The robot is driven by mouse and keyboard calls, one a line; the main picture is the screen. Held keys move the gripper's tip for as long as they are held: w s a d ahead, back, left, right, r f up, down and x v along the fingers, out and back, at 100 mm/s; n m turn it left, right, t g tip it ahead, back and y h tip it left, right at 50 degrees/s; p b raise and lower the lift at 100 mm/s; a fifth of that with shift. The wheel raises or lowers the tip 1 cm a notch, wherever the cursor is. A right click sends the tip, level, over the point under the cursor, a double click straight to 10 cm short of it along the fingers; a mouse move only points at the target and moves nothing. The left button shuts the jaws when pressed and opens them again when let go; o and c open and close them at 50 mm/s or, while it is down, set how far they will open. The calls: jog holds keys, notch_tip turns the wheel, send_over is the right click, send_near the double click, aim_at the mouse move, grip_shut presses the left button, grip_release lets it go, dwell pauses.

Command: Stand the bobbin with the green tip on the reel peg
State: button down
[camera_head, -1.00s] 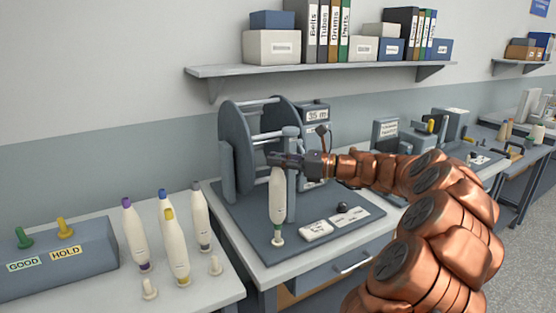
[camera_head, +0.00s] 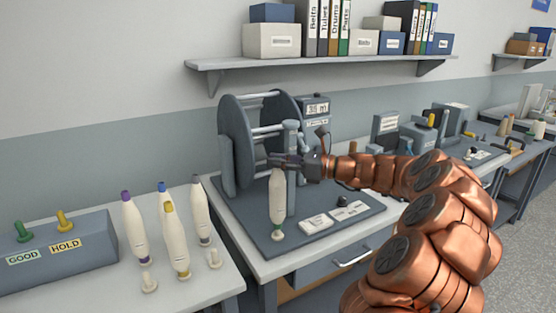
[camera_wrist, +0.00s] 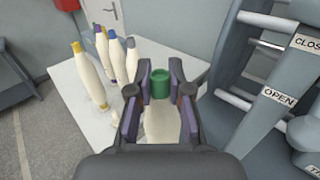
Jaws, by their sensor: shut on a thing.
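The bobbin with the green tip is pale with a green lower band (camera_head: 277,200). It is upright over the reel peg (camera_head: 277,237), whose pale foot shows just below the band on the grey board. The peg's shaft is hidden, and I cannot tell whether the bobbin rests fully on it. My gripper (camera_head: 277,161) is shut on the bobbin's upper end. In the wrist view the green tip (camera_wrist: 160,84) shows between the fingers of my gripper (camera_wrist: 160,105), with the pale body below.
The reel (camera_head: 238,145) and a grey post (camera_head: 291,165) stand close behind the bobbin. Labels lie on the board (camera_head: 245,222) to its right.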

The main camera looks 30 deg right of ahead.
jog(key=shift+f+b, duration=0.45)
jog(key=shift+f, duration=1)
jog(key=c, duration=1)
grip_release()
send_near(278, 170)
jog(key=shift+s+d+f, duration=0.15)
jog(key=shift+d+f, duration=0.05)
jog(key=shift+d, duration=0.3)
jog(key=shift+s+d+f, duration=0.1)
jog(key=shift+d+f, duration=0.1)
jog(key=shift+d, duration=0.3)
